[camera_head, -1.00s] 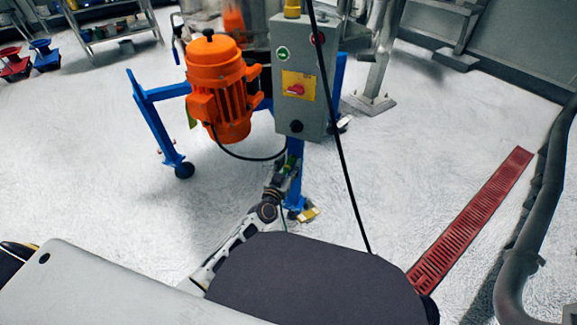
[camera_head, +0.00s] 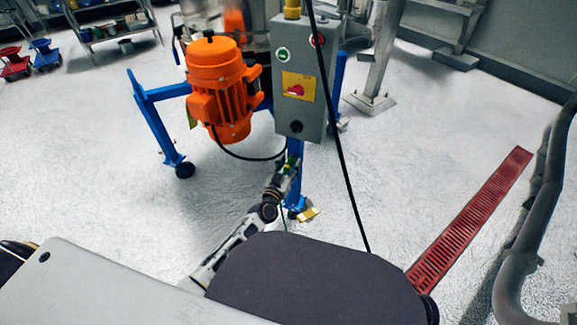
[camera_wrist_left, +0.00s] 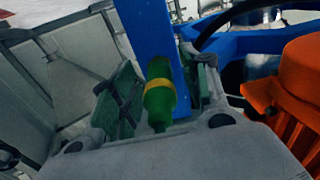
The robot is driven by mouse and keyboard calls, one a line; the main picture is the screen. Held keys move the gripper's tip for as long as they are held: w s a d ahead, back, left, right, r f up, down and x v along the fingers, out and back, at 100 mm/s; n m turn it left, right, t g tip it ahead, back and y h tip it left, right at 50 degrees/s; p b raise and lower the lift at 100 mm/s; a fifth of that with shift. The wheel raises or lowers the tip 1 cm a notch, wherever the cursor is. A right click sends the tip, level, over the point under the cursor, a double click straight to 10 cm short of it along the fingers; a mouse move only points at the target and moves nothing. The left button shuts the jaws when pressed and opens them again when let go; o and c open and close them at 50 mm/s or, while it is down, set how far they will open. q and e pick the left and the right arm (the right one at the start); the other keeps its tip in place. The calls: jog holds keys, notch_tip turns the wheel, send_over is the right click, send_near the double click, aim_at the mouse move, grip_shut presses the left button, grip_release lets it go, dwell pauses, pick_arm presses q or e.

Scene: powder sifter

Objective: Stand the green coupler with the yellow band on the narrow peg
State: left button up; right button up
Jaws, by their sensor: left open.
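The green coupler with the yellow band (camera_wrist_left: 160,94) shows in the left wrist view between the two fingers of my left gripper (camera_wrist_left: 163,88). The gripper is open, with a gap visible on the finger sides of the coupler. The coupler stands in front of a blue post (camera_wrist_left: 147,35); I cannot tell what supports it. In the head view my left gripper (camera_head: 289,166) is small, at the blue leg below the grey control box. The coupler cannot be made out clearly there. I cannot identify the narrow peg in either view. My right gripper is not in view.
An orange motor (camera_head: 222,95) and a grey control box (camera_head: 300,75) sit on a blue frame (camera_head: 152,120) close around the gripper. A black cable (camera_head: 340,150) hangs down to the right. A red floor grate (camera_head: 470,222) lies at right. Open floor surrounds the frame.

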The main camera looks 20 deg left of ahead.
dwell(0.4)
pick_arm(q)
grip_shut()
jog(key=shift+s, duration=0.1)
dwell(0.3)
jog(key=shift+s+a+p, duration=0.1)
jog(key=shift+s+p, duration=0.25)
jog(key=shift+s+a+p, duration=0.2)
jog(key=shift+s+p, duration=1.05)
jog(key=shift+s, duration=1.25)
